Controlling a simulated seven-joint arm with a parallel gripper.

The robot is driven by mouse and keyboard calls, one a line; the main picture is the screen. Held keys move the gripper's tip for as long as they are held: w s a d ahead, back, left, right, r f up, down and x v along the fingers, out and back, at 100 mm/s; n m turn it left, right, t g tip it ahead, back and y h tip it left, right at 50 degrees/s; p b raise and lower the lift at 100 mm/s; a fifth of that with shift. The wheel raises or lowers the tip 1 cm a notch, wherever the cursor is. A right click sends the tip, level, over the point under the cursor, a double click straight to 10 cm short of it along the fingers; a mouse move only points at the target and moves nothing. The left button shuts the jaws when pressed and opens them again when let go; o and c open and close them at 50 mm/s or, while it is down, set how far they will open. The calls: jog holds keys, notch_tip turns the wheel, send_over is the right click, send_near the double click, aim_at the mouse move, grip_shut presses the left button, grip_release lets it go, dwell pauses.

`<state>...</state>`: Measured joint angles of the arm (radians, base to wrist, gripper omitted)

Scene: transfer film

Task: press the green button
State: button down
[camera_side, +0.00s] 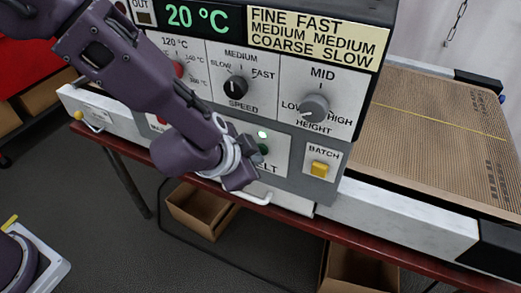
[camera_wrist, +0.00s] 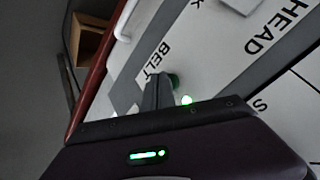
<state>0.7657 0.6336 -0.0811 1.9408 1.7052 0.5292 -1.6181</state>
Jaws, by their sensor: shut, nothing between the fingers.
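The green button (camera_side: 263,149) is on the white BELT panel of the machine, below a lit green lamp (camera_side: 262,134). In the side view my gripper (camera_side: 252,148) is at the button's left and partly covers it. In the wrist view the green button (camera_wrist: 174,80) shows just past the fingertips (camera_wrist: 158,84), with the lit lamp (camera_wrist: 187,100) beside it. My gripper is shut and empty. Its tips are at or very close to the button; I cannot tell whether they touch it.
A yellow BATCH button (camera_side: 319,169) is to the right. Black SPEED (camera_side: 236,86) and grey HEIGHT (camera_side: 314,107) knobs are above. A white handle (camera_side: 250,197) sticks out below the panel. Cardboard boxes (camera_side: 205,207) are under the red-edged table.

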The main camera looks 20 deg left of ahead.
jog(key=shift+w, duration=0.2)
jog(key=shift+s, duration=0.1)
jog(key=s, duration=0.6)
jog(key=shift+s, duration=0.4)
dwell(0.4)
